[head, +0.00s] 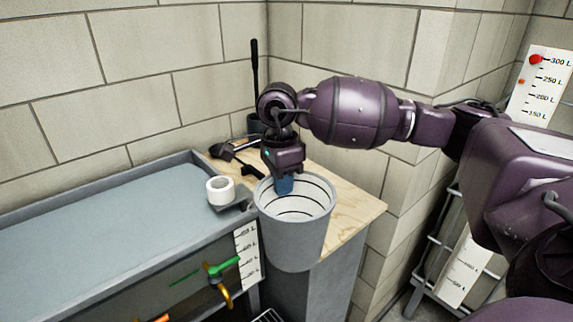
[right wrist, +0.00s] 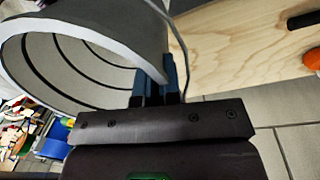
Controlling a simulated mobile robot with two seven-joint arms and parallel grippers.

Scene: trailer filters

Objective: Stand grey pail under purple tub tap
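The grey pail (head: 296,240) is a tapered bucket with a pale inside and dark rings. It hangs roughly upright in front of the wooden worktop's near edge. My right gripper (head: 284,185) is at its far rim, with blue fingers closed on the pail wall. In the right wrist view the fingers (right wrist: 160,80) pinch the rim of the pail (right wrist: 100,18). No purple tub can be made out. A tap with a green handle (head: 222,268) and brass spout sits on the front of a grey tub (head: 90,215). My left gripper is out of view.
A wooden worktop (head: 350,205) is behind the pail. A white roll (head: 220,190) stands on the tub's corner, and a black tool (head: 232,150) lies behind. A metal rack (head: 430,250) and a litre scale (head: 540,85) are at right. Block walls close the back.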

